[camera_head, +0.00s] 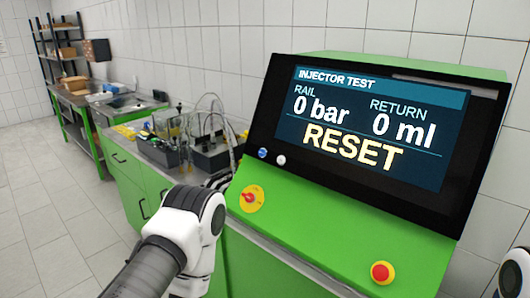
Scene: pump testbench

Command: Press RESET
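The test bench screen (365,135) stands tilted on the green console and reads INJECTOR TEST, RAIL 0 bar, RETURN 0 ml. The word RESET (352,148) shows in large yellow letters on its lower part. A blue button (263,153) and a white button (281,160) sit at the lower left, by the screen's edge. Nothing of mine touches the screen or buttons.
Pump equipment with hoses (205,140) stands on the green cabinet (133,180) behind my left arm. The space before the screen is clear.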

